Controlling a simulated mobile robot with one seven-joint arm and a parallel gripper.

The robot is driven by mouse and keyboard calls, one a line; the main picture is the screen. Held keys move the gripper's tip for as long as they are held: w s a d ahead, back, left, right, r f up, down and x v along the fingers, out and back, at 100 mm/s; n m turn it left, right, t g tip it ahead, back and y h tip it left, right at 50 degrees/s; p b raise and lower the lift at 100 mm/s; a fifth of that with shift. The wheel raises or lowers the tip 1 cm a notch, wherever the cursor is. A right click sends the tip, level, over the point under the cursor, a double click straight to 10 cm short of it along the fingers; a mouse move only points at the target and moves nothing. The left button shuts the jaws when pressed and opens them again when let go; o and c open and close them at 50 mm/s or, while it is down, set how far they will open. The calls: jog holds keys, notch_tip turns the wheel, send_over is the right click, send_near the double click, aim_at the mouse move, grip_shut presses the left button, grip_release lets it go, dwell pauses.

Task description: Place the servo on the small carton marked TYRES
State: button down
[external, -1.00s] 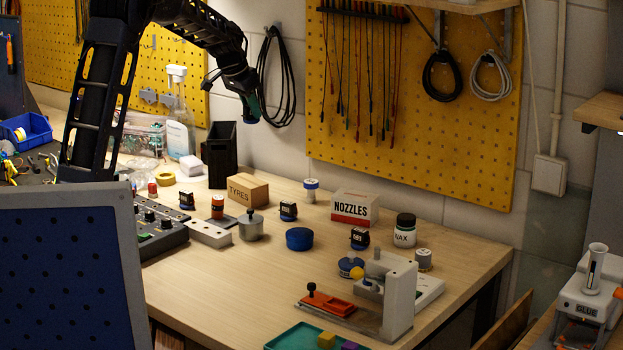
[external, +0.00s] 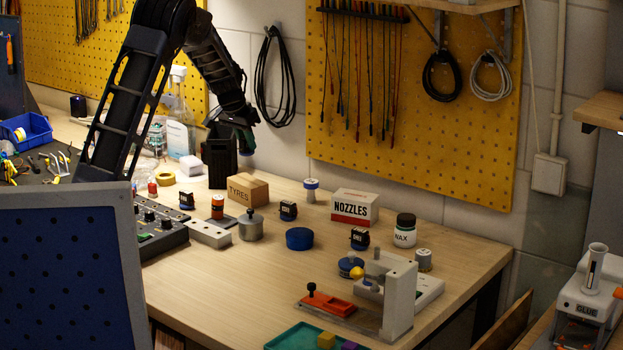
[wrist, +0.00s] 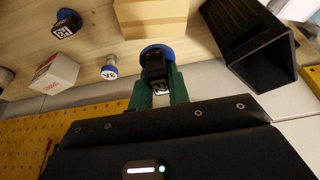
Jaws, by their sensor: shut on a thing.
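My gripper (wrist: 155,88) has green fingers and is shut on a dark servo (wrist: 155,67) with a blue round part. It holds the servo in the air. The small brown carton marked TYRES (external: 248,190) stands on the bench with a bare top. In the wrist view the carton (wrist: 150,14) is at the top centre, just beyond the servo, apart from it.
A tall black bin (external: 219,165) stands behind the carton, close to my gripper; it is at right in the wrist view (wrist: 250,42). Other servos (external: 288,211) stand near the carton.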

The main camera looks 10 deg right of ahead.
jog(key=shift+f, duration=3.65)
jog(key=c, duration=1.3)
grip_release()
jog(key=shift+f, duration=0.1)
jog(key=shift+c, duration=0.2)
